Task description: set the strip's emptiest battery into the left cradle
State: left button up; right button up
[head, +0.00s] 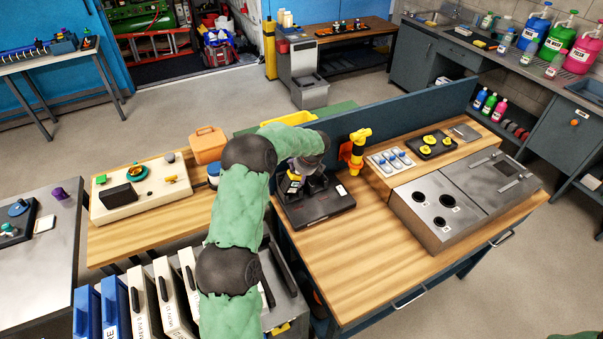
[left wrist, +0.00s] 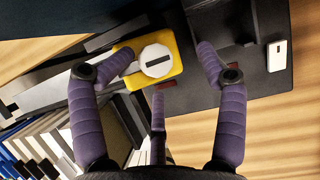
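A yellow battery-like block (left wrist: 179,47) with a white round top and a black bar shows in the left wrist view. It is at the left part of a black dock (left wrist: 262,92), which carries small red marks. Whether it is fully seated there is hard to tell. My left gripper (left wrist: 163,75) is above the dock with its fingers spread; the left finger overlaps the block, the right finger is well away from it. In the head view my left gripper (head: 306,184) hides part of the dock (head: 318,212). My right gripper is out of view.
To the right, a raised shelf holds a pale panel (head: 392,162) and a black tray with yellow pieces (head: 433,145), beside a steel unit (head: 437,205). Binders (head: 140,300) stand front left. Front bench wood is clear.

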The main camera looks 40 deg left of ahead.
pick_arm(q)
jog(key=v, duration=1.2)
dwell(0.4)
